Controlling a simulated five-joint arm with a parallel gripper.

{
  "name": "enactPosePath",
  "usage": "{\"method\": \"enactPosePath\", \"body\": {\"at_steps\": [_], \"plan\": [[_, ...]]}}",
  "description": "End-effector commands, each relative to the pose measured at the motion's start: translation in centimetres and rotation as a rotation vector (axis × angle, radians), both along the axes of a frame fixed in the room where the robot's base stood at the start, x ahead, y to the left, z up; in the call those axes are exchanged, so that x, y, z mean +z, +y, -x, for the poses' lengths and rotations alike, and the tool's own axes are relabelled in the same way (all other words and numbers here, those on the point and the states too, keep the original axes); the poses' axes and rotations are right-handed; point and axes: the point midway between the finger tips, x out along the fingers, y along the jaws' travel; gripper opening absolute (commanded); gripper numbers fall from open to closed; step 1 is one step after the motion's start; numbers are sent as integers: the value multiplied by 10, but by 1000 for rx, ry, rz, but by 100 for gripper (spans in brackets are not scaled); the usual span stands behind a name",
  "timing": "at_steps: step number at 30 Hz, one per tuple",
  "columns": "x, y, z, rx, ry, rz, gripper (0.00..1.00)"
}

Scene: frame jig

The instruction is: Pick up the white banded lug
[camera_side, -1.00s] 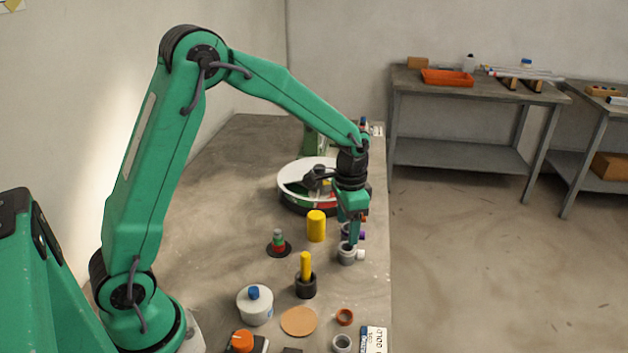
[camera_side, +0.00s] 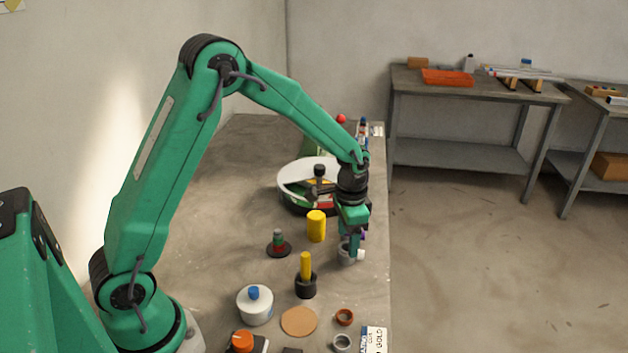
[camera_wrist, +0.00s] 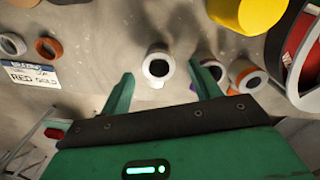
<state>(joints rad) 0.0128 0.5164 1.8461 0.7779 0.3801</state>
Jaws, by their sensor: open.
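The white banded lug (camera_wrist: 158,64) is a short grey cylinder with a white ring around a dark hole. In the wrist view it sits between my two spread fingers, with clear space on both sides. In the side view the lug (camera_side: 343,252) is partly hidden behind my finger, near the table's right edge. My gripper (camera_wrist: 160,72) is open and empty. In the side view my gripper (camera_side: 353,256) points down, with its tips low at the lug.
Purple (camera_wrist: 211,69) and orange (camera_wrist: 246,75) banded lugs stand close beside it in the wrist view. A yellow cylinder (camera_side: 316,226), a black holder with a yellow peg (camera_side: 305,285) and a round tray (camera_side: 283,180) are nearby. The table's left part is clear.

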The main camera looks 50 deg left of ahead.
Motion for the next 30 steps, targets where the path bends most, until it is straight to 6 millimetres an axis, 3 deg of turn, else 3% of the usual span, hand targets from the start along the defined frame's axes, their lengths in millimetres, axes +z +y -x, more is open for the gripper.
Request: {"method": "enactPosePath", "body": {"at_steps": [12,28,30], "plan": [[-42,-2,0,1,2,0,62],[-44,-2,0,1,1,1,62],[-44,-2,0,1,1,1,53]]}}
